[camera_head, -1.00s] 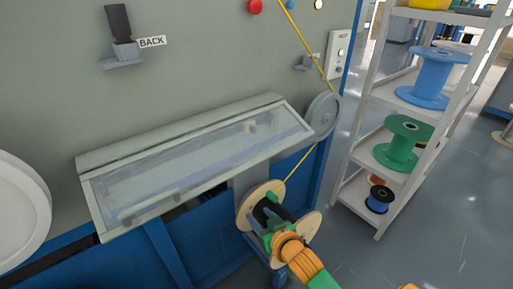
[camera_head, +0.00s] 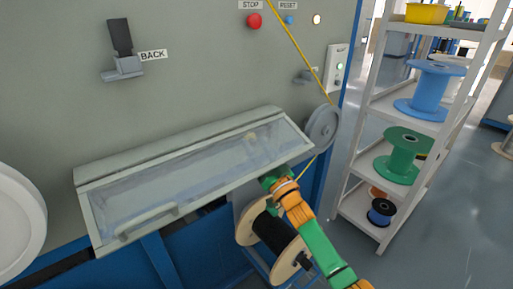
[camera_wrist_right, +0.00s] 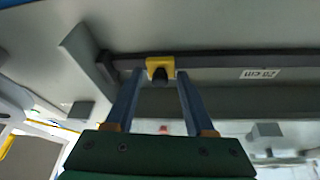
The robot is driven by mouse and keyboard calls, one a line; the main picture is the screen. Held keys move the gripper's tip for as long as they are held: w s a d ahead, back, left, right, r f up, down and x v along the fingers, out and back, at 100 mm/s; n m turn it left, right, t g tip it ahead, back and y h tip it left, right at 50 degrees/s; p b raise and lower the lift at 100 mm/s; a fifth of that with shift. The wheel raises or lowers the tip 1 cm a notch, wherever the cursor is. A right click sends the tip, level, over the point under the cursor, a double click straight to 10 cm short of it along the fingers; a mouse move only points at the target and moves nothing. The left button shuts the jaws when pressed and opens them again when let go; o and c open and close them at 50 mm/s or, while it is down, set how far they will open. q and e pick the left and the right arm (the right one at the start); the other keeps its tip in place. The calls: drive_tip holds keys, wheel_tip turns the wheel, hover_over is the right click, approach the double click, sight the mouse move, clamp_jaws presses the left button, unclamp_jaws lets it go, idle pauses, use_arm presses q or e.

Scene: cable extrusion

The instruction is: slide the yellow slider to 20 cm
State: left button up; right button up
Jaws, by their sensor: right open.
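The yellow slider (camera_wrist_right: 160,67) sits on a dark rail (camera_wrist_right: 212,61) in the right wrist view. A white label (camera_wrist_right: 260,73), seen upside down and apparently reading 20 cm, is on the rail to the right of the slider. My right gripper (camera_wrist_right: 160,78) is open, with one finger on each side of the slider. I cannot tell whether the fingers touch it. In the head view my right gripper (camera_head: 274,178) is at the lower right edge of the glass-lidded box (camera_head: 190,180), and its tips are partly hidden. I cannot make out the slider there. My left gripper is not in view.
A cable spool (camera_head: 272,238) stands just below my right arm. A grey pulley (camera_head: 323,128) with a yellow cable (camera_head: 297,45) is right of the box. A shelf (camera_head: 361,165) with several spools stands at the right.

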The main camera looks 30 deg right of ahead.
clamp_jaws()
drive_tip(key=shift+f, duration=0.1)
idle(1.2)
